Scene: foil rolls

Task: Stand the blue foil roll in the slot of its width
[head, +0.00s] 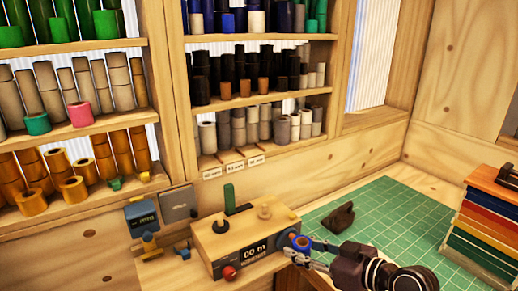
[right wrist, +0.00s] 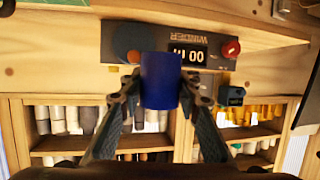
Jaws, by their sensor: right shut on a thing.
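The blue foil roll (head: 302,243) is between the fingertips of my right gripper (head: 312,252), near the front right of the winder box. In the right wrist view the blue roll (right wrist: 160,82) lies between both fingers of the gripper (right wrist: 160,98), which is shut on it. Low on the middle shelf, the slots have white width labels (head: 235,166) on the front edge, with low wooden dividers (head: 230,156) behind them. The label text is too small to read surely. My left gripper is not in view.
The wooden winder (head: 240,240) with a display and red knob stands on the bench, left of the held roll. A green cutting mat (head: 380,215) with a dark tool (head: 338,218) lies behind right. A stack of coloured boards (head: 485,225) stands at the right. Shelves hold many rolls.

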